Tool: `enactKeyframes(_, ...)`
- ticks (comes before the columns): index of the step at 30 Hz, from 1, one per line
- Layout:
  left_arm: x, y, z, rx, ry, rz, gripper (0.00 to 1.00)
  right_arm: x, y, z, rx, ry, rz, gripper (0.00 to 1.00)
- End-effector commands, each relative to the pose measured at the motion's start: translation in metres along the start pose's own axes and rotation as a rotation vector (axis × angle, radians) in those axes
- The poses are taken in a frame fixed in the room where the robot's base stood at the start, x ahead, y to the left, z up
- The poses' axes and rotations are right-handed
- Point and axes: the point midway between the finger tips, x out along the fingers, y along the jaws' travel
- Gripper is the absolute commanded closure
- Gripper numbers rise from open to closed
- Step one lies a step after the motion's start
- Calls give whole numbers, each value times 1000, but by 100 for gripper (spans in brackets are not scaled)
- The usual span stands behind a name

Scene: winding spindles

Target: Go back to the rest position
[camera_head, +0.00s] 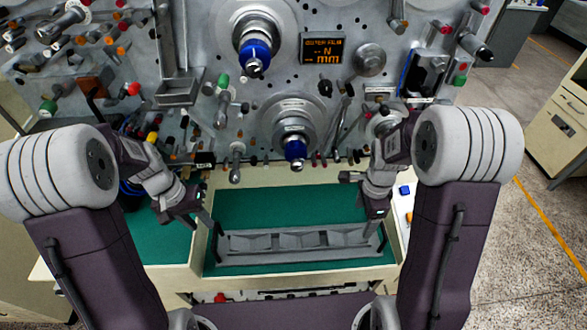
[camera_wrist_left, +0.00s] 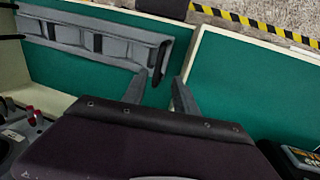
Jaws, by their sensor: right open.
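My left gripper (camera_head: 187,214) is above the left wall of the tray, near the left end of a grey rack (camera_head: 300,241). In the left wrist view its two fingers (camera_wrist_left: 160,85) stand apart with nothing between them, and the rack (camera_wrist_left: 95,38) lies beyond them to the left. My right gripper (camera_head: 364,196) is above the right part of the tray, near the rack's right end. Its fingers are apart and it looks empty. Both arms are bent inward at about the same height.
The cream tray (camera_head: 196,245) has a green floor and holds the rack. The machine panel (camera_head: 205,45) stands behind it, with two blue-tipped spindles (camera_head: 255,55), (camera_head: 295,148) and several knobs sticking out. A small blue object (camera_head: 404,190) lies right of the tray.

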Motion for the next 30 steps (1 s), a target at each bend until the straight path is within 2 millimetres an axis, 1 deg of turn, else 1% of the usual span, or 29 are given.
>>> enactKeyframes(3,0,0,0,1,0,0,65,0,0,0,0,0,0,24)
enactKeyframes(5,6,4,-1,16,2,-1,65,6,-1,3,-9,1,-6,24)
enactKeyframes(6,10,10,-5,46,18,-6,65,8,-6,7,-25,3,-30,24)
enactKeyframes(7,15,18,-4,77,27,-10,65,9,-6,12,-41,5,-50,24)
enactKeyframes(8,22,27,4,117,27,-17,65,12,-1,19,-60,5,-64,24)
enactKeyframes(9,34,37,20,171,24,-38,65,18,10,29,-126,5,-83,24)
enactKeyframes(10,43,41,33,193,27,-61,65,22,22,36,-238,8,-93,24)
enactKeyframes(11,47,43,43,198,31,-81,65,22,32,41,-359,11,-101,24)
enactKeyframes(12,51,44,54,193,38,-104,65,24,43,45,-512,18,-108,24)
enactKeyframes(14,56,42,68,172,47,-131,65,27,58,49,-734,28,-112,24)
enactKeyframes(15,59,40,75,150,55,-145,65,28,66,50,-873,34,-110,24)
enactKeyframes(18,62,33,88,82,66,-170,65,32,82,50,-1180,43,-97,24)
enactKeyframes(20,65,30,90,45,74,-178,65,35,87,50,-1326,46,-90,24)
enactKeyframes(21,65,29,88,24,86,-181,65,35,86,50,-1405,53,-93,24)
enactKeyframes(25,64,29,84,-21,106,-180,65,34,84,50,-1544,66,-96,24)
enactKeyframes(30,64,29,83,-26,106,-179,65,34,84,50,-1562,67,-96,24)
